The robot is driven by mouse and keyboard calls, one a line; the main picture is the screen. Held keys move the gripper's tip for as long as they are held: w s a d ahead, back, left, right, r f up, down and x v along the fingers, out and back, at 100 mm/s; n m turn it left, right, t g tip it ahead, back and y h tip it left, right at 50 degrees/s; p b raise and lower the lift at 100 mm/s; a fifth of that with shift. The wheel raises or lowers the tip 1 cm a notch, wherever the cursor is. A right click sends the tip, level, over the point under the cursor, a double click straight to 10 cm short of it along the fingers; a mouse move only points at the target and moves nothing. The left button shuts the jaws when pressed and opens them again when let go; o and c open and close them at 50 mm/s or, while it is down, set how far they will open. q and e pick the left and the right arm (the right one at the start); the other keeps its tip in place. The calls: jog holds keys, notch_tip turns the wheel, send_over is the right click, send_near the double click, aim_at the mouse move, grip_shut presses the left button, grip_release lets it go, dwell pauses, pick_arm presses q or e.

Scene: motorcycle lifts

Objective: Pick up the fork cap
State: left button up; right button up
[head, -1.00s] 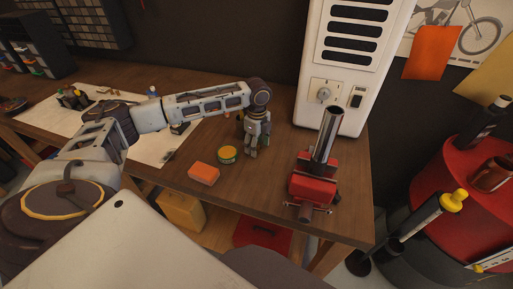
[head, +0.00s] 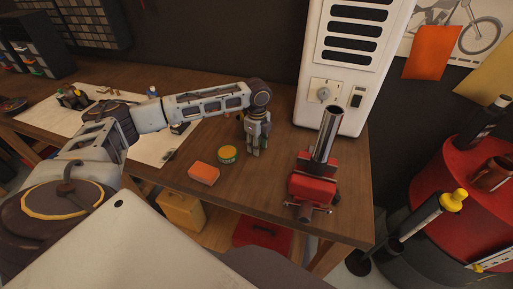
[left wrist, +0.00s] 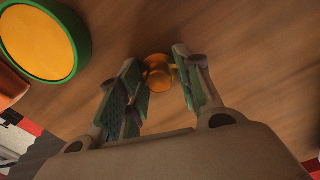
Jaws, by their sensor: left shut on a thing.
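The fork cap (left wrist: 158,72) is a small gold-orange piece with a round end, in the left wrist view between my left gripper's fingertips (left wrist: 160,76). The left gripper is shut on it, low at the wooden bench top. In the head view my left gripper (head: 257,150) points down on the bench, left of the red vise, and its fingers hide the cap. I cannot tell whether the cap still touches the bench. My right gripper is not in view.
A green-rimmed tin (head: 228,154) and an orange block (head: 204,173) lie just left of the gripper. A red vise (head: 313,187) holds an upright, tilted metal tube (head: 326,134) to the right. A white cabinet (head: 347,65) stands behind. Bare bench lies in front of the gripper.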

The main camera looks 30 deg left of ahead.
pick_arm(q)
jog(key=shift+r, duration=0.3)
notch_tip(320, 180, up, 8)
jog(key=shift+r, duration=0.7)
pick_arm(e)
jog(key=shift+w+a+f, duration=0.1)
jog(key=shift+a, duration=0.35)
